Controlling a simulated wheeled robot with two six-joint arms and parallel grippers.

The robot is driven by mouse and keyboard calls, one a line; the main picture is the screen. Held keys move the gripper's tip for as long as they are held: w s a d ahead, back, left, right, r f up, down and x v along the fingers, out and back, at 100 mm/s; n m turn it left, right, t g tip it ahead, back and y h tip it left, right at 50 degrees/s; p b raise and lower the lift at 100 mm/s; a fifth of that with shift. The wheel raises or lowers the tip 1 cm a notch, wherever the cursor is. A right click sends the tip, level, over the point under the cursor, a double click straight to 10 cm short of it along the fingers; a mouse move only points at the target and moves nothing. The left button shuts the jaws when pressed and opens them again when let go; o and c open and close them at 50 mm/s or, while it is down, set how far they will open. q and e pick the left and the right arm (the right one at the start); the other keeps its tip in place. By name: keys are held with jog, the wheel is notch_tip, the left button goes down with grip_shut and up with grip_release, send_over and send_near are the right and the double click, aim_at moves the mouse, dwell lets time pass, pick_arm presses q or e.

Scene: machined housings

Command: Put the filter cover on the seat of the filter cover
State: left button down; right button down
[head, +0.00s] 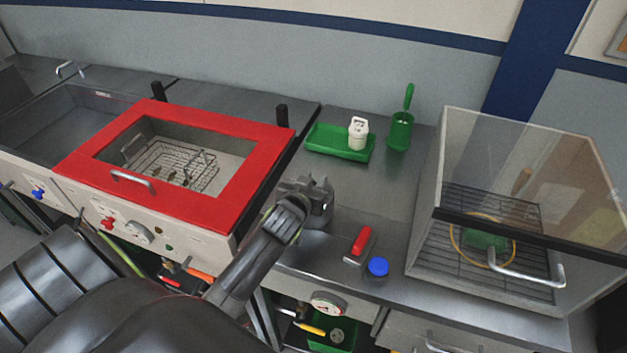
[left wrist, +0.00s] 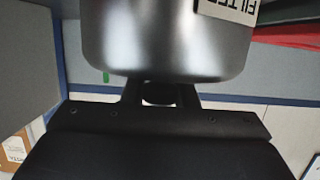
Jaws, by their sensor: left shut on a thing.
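My left gripper (head: 318,195) is over the bench just right of the red-framed tank. In the left wrist view its fingers (left wrist: 160,92) are shut on a smooth grey metal piece, the filter cover (left wrist: 165,45), with part of a white label reading "FILTE". In the head view the gripper and arm largely hide the cover, and its outline is hard to tell from the gripper. I cannot make out the seat of the filter cover in either view. My right gripper is not in view.
A red-framed tank (head: 245,133) with a wire basket (head: 170,165) stands left. A green tray (head: 325,141) with a white bottle (head: 358,133) and a green brush holder (head: 400,132) are behind. A red-handled tool (head: 361,242) and blue cap (head: 378,266) lie near the front edge. A clear-lidded box (head: 430,225) stands right.

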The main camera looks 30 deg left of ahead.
pick_arm(q)
jog(key=shift+f, duration=0.1)
jog(key=c, duration=1.1)
grip_release()
jog(key=shift+o, duration=0.2)
jog(key=shift+s, duration=0.1)
jog(key=b+v, duration=0.2)
jog(key=v, duration=1.5)
jog(key=shift+d+b, duration=0.15)
jog(key=shift+b, duration=0.25)
jog(key=shift+s, duration=0.15)
